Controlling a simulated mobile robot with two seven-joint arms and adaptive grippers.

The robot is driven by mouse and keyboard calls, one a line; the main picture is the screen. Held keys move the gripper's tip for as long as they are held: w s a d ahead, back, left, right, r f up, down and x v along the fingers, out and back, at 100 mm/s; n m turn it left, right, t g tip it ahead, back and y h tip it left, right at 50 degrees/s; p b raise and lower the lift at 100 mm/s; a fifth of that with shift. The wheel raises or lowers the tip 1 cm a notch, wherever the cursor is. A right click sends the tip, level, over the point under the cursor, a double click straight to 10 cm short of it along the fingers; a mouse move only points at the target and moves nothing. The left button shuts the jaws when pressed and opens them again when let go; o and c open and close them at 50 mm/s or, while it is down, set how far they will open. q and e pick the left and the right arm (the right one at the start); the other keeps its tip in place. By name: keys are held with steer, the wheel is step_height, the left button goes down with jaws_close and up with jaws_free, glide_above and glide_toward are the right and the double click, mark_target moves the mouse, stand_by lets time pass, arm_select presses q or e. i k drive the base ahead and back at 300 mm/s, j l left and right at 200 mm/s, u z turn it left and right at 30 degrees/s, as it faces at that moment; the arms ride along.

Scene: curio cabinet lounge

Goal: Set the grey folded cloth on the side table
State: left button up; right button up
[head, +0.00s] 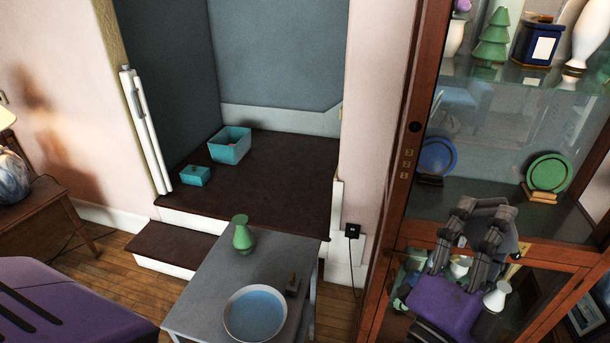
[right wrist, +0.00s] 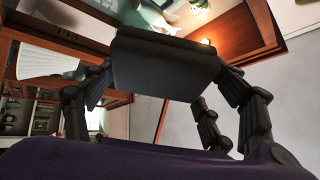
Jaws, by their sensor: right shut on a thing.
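My right gripper (head: 478,232) is in front of the glass cabinet at the right of the head view, its fingers pointing away from me. It is shut on the grey folded cloth (right wrist: 165,65), a dark flat block between the fingers in the right wrist view. In the head view the cloth (head: 505,238) is partly hidden by the fingers. A low grey table (head: 205,290) stands at the bottom middle, apart from the gripper. A wooden table (head: 45,215) stands at the far left. I cannot tell for sure which is the side table. My left gripper is not in view.
The grey table holds a blue bowl (head: 255,314), a green vase (head: 242,236) and a small dark object (head: 292,284). Its left part is bare. The cabinet (head: 395,190) has shelves of ornaments. Teal boxes (head: 230,145) sit on a dark raised platform (head: 280,165) behind.

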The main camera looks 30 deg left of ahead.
mark_target(197, 306)
steer(key=k+j, duration=0.1)
steer(key=j, duration=0.35)
steer(key=k+j, duration=0.1)
steer(key=j, duration=0.35)
steer(key=k+j+z, duration=0.1)
steer(key=j, duration=0.35)
steer(key=k+j, duration=0.1)
steer(key=j, duration=1.25)
steer(key=k+j+z, duration=0.15)
steer(key=j, duration=0.75)
steer(key=i, duration=0.05)
